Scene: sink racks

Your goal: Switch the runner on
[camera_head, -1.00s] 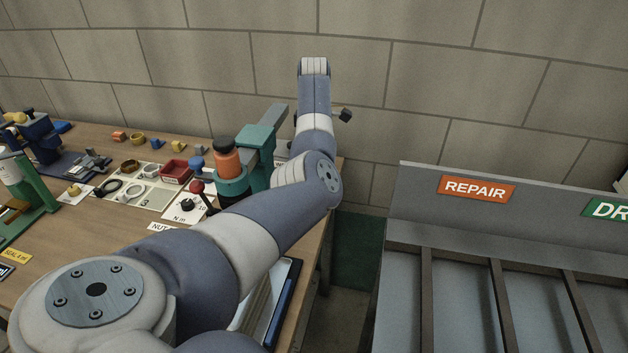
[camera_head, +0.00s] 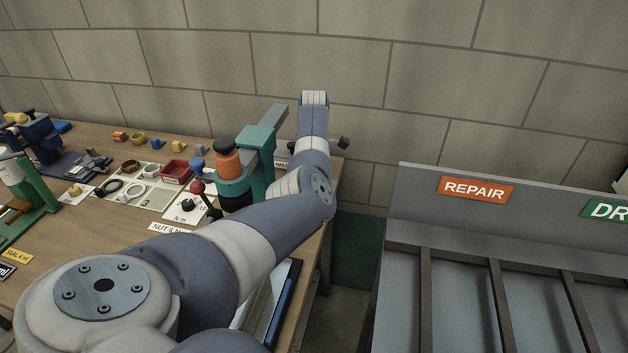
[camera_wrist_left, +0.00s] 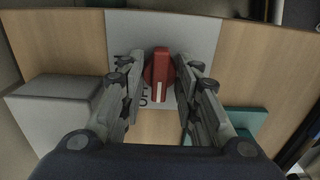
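In the left wrist view a red switch knob (camera_wrist_left: 161,80) with a white stripe stands on a pale grey plate (camera_wrist_left: 205,30). Dark lettering on the plate beside the knob is partly hidden. My left gripper (camera_wrist_left: 163,66) is open, with one finger on each side of the knob. I cannot tell whether either finger touches it. In the head view my left arm hides the knob and most of this gripper, at the back right end of the bench. An orange and black tool, perhaps the runner (camera_head: 228,166), stands in a teal holder (camera_head: 256,160). My right gripper is not in view.
The wooden bench (camera_head: 100,230) holds a red-knobbed lever (camera_head: 198,188), a red tray (camera_head: 175,172), rings and small parts. A green press (camera_head: 35,190) stands at left. A grey rack with a REPAIR sign (camera_head: 475,190) is at right. A block wall is behind.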

